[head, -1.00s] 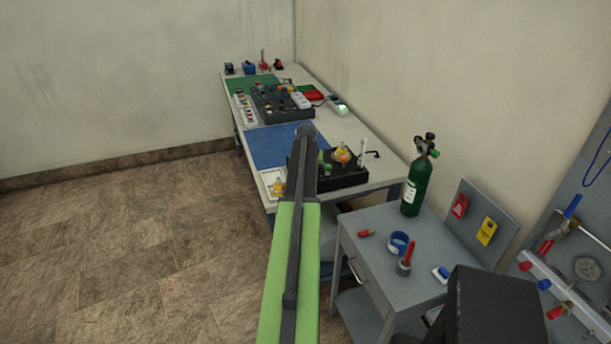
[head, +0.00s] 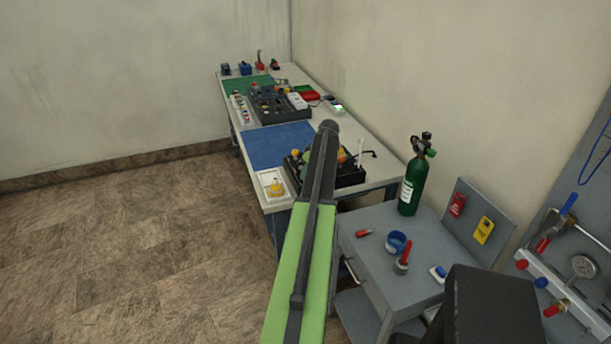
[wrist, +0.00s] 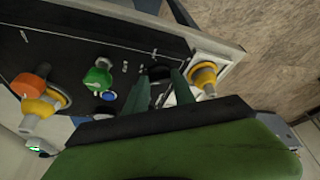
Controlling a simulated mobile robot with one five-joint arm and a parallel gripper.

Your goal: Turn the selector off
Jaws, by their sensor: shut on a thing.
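A black trainer panel (head: 350,179) lies on the near end of the long bench, partly hidden behind my arm. In the wrist view the panel (wrist: 70,42) carries a green knob (wrist: 97,79), a blue button (wrist: 109,96) and an orange knob (wrist: 30,85) on a yellow base. My gripper (wrist: 162,85) is at the panel's edge, shut on a small dark knob (wrist: 159,71) between its fingers. The knob is mostly hidden, and I cannot read its position or any label. In the head view my arm hides the gripper.
A yellow fitting on a white plate (head: 265,178) sits just left of the panel; its yellow part (wrist: 203,76) is close to the right finger. A blue mat (head: 280,145) lies behind. A green cylinder (head: 413,188) stands on the grey side table (head: 385,262).

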